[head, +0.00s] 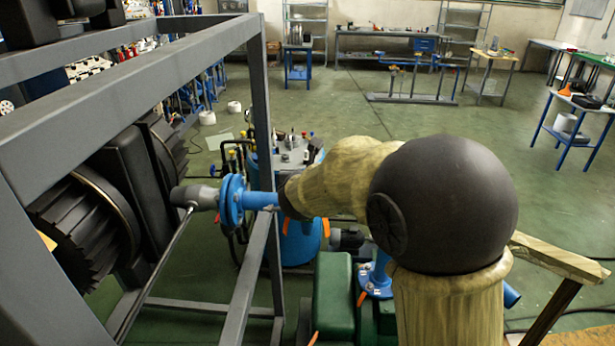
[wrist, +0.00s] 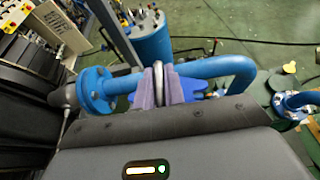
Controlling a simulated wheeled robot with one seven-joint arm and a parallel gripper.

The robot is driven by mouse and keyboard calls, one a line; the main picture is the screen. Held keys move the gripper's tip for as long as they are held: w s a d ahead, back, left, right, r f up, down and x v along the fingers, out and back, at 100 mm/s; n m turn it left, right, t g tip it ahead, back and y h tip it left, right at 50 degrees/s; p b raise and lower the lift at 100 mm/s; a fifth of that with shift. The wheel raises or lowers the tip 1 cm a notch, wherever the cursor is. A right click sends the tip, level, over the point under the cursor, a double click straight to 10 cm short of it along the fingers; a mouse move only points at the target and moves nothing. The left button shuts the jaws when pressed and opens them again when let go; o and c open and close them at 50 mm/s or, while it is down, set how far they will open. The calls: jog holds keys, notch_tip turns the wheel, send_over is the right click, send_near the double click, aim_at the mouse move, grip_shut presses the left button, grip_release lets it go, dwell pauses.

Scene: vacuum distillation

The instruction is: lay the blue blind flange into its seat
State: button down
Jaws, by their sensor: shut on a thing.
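My gripper (wrist: 164,76) is in the lower middle of the wrist view, its two purple fingers closed around a narrow grey upright piece. A blue part, which looks like the blue blind flange (wrist: 207,93), shows just beyond the fingers. My wrist and fingers hide most of it. The blue pipe (wrist: 226,66) runs behind it and bends at the right. In the head view my arm covers the gripper and what it holds. I cannot make out the seat for certain in either view.
A bolted flange joint (head: 232,199) on the blue pipe stands left of my arm; it also shows in the wrist view (wrist: 95,90). A grey frame (head: 262,110) rises close at the left. A blue vessel (head: 298,240) stands beyond. Open green floor lies farther back.

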jog(key=shift+f+b, duration=0.35)
jog(key=shift+b, duration=0.1)
jog(key=c, duration=1.5)
grip_release()
jog(key=shift+o, duration=0.5)
jog(key=shift+f, duration=0.15)
jog(key=b+v, duration=0.1)
jog(key=v, duration=1.6)
jog(key=shift+s+r, duration=0.25)
jog(key=shift+d, duration=0.1)
